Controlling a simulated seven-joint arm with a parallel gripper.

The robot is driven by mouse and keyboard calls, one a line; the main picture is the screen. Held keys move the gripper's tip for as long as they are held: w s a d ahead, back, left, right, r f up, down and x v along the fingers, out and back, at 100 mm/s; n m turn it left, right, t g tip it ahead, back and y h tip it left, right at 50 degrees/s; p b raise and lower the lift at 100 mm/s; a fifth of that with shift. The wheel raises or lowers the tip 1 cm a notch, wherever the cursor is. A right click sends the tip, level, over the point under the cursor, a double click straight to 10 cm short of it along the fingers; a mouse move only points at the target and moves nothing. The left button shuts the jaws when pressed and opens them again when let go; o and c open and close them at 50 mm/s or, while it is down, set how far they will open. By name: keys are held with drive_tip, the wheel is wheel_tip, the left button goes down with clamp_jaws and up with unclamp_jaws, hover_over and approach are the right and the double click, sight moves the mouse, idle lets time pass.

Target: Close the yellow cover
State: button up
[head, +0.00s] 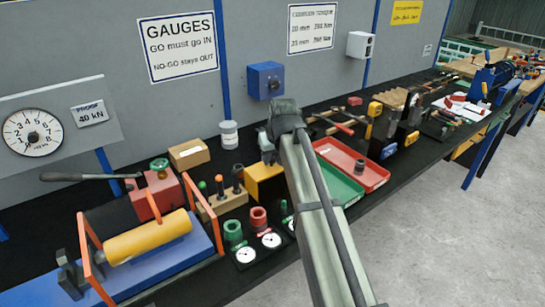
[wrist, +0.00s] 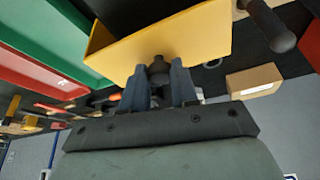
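The yellow cover (head: 265,183) is a box-like yellow shape on the bench, partly hidden by my arm in the head view. In the wrist view the yellow cover (wrist: 190,38) shows a broad face and a narrower left side. A dark round knob (wrist: 158,70) sits at the edge of that face. My gripper (wrist: 159,76) has one finger on each side of the knob, close against it, and looks shut on it. In the head view my fingertips are hidden behind the arm.
A green tray (head: 343,187) and a red tray (head: 350,163) lie right of my arm. A wooden block with dark-handled gauges (head: 228,190), a cardboard box (head: 188,153) and a white tub (head: 229,134) stand to the left. A grey wall runs behind.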

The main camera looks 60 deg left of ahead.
clamp_jaws()
drive_tip(key=d, duration=1.2)
drive_tip(key=shift+o, duration=1.5)
unclamp_jaws()
drive_tip(key=shift+d, duration=0.1)
drive_tip(key=shift+o, duration=1.2)
